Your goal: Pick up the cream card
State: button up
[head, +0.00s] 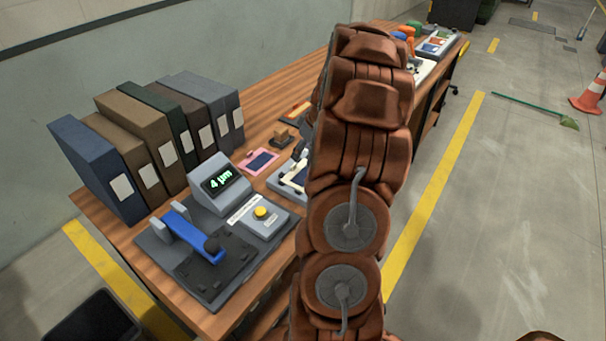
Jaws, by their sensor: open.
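I cannot make out the cream card for certain. A pale, off-white flat piece (297,174) lies on a grey tray (285,188) on the desk, partly hidden behind my arm. Left of it a pink card (250,167) with a dark blue panel lies flat on the wood. My brown arm rises through the middle of the head view and covers much of the desk. My gripper does not show; the arm hides that area.
On the wooden desk (262,105), several binders (130,180) stand at the left. A gauge with a green display (222,181) and a blue-handled device (186,228) are in front. Coloured items on a tray (437,46) lie at the far end.

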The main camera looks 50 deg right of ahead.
aim_at(294, 166)
jog(key=shift+x, duration=1.1)
jog(key=x, duration=0.1)
jog(key=p+x, duration=0.2)
jog(key=shift+s+a+f, duration=0.1)
jog(key=shift+a+f, duration=0.15)
jog(key=shift+x, duration=0.85)
jog(key=shift+f, duration=0.1)
jog(key=c, duration=1)
jog(key=shift+c, duration=0.2)
